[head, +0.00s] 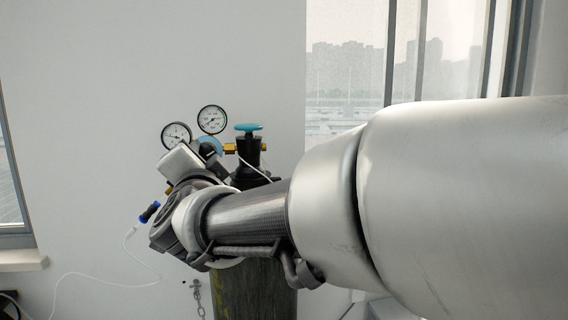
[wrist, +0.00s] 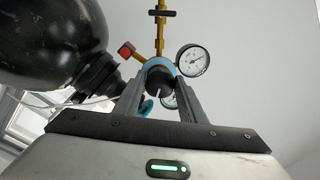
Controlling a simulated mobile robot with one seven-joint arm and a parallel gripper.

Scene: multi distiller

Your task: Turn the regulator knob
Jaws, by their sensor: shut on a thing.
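The regulator knob (wrist: 158,76) is black with a white mark, and sits in front of the light blue regulator body (wrist: 156,63). My gripper (wrist: 161,85) has one grey finger on each side of the knob and is shut on it. In the head view my gripper and wrist hide the knob, and only part of the blue body (head: 211,143) shows. Two round white gauges, the left one (head: 176,135) and the right one (head: 212,119), stand above my gripper in the head view.
A gas cylinder (head: 256,288) stands behind my arm, with a blue-green valve wheel (head: 248,127) on top. In the wrist view its dark shoulder (wrist: 50,38) fills the upper left. A thin white hose (head: 130,232) with a blue-black connector (head: 149,212) hangs at left. A chain (head: 197,298) hangs below.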

